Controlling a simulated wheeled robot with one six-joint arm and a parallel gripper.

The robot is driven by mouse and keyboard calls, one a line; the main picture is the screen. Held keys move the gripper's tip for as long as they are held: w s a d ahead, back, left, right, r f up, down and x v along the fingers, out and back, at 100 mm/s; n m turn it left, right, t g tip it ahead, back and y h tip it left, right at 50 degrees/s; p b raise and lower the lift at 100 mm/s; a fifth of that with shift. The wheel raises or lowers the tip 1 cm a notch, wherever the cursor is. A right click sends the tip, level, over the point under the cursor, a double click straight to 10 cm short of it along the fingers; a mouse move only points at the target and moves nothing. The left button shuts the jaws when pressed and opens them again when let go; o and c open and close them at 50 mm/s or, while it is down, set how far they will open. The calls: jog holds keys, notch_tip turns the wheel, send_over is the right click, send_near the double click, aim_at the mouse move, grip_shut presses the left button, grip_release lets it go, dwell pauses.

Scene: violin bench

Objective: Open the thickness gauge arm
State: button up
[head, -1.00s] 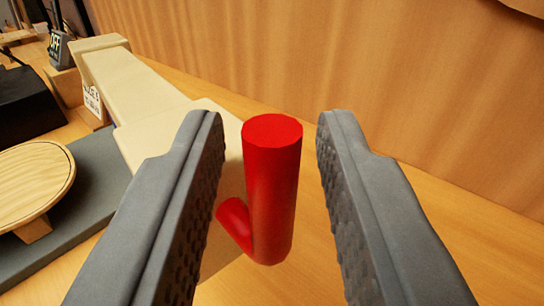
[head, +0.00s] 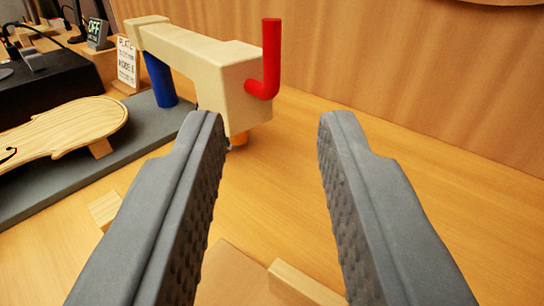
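The thickness gauge arm (head: 195,60) is a cream-coloured beam that runs from a blue post (head: 160,80) at the back left to a block-shaped end nearer me. A red L-shaped handle (head: 271,55) sticks out of that end and points upward. An orange tip (head: 239,139) shows under the block. My gripper (head: 270,125) is open and empty. Its two grey fingers are apart, on the near side of the handle and below it in the picture, touching neither handle nor arm.
A grey base (head: 120,150) carries the blue post and a wooden violin plate (head: 65,130) at left. A sign (head: 127,62) and a display reading OFF (head: 98,33) stand behind. Wooden blocks (head: 300,284) lie low in front. The bench at right is clear.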

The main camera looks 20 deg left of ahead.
jog(key=shift+v, duration=1.9)
jog(key=shift+a, duration=0.1)
